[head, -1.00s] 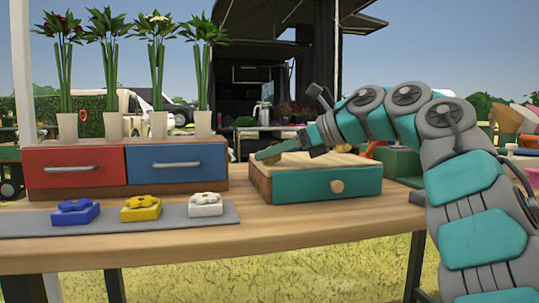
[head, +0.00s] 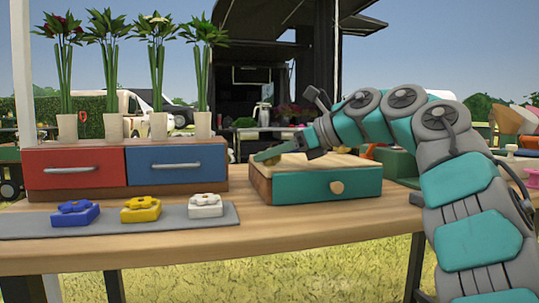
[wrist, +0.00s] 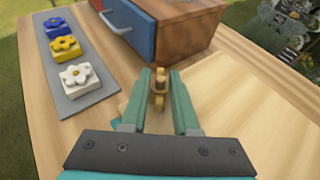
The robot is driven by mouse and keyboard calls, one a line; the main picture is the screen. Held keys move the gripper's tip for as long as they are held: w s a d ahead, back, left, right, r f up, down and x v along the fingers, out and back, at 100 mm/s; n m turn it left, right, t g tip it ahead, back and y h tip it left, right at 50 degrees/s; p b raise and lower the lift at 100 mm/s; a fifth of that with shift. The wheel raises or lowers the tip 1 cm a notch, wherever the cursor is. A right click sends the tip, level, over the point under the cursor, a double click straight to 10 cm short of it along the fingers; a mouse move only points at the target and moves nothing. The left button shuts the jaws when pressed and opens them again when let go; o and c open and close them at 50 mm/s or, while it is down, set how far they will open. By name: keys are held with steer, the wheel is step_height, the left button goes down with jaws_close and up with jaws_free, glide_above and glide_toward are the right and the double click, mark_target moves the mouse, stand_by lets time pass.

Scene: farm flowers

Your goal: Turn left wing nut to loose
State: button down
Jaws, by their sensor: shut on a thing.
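The left wing nut (wrist: 159,88) is a small brass-coloured piece near the far left edge of the teal-fronted wooden box (head: 325,186). My gripper (wrist: 160,80) has its two teal fingers on either side of the wing nut and is shut on it. A reddish-brown post tip shows at its middle. In the head view my gripper (head: 262,156) reaches in from the right over the box lid, and its fingers largely hide the nut there. I cannot tell how tight the nut is.
A cabinet with a red drawer (head: 75,169) and a blue drawer (head: 165,164) stands left of the box, with vases of flowers on top. A grey mat (head: 120,224) with blue, yellow and white flower blocks lies in front. The table's front right is clear.

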steer(key=shift+r+n+g+p, duration=0.15)
steer(key=shift+n+g+p, duration=0.15)
steer(key=shift+p, duration=0.55)
steer(key=shift+r+n+g+y+p, duration=0.15)
steer(key=shift+n+g+y+p, duration=0.2)
steer(key=shift+p, duration=0.6)
steer(key=n+g+p, duration=0.3)
steer(key=p, duration=0.4)
steer(key=shift+r+g+y, duration=0.1)
steer(key=shift+g+y, duration=0.15)
steer(key=shift+g, duration=0.1)
steer(key=n+g+p, duration=0.1)
steer(key=p, duration=0.2)
steer(key=n+g+p, duration=0.1)
steer(key=g+p, duration=0.1)
steer(key=shift+a+f+n+p, duration=0.1)
steer(key=shift+f+n+p, duration=0.1)
steer(key=shift+n+p, duration=0.2)
steer(key=shift+f+n+g+p, duration=0.2)
steer(key=shift+n+g+p, duration=0.25)
steer(key=shift+g+p, duration=0.2)
steer(key=c, duration=0.9)
jaws_free()
steer(key=shift+h, duration=0.4)
steer(key=shift+c, duration=0.2)
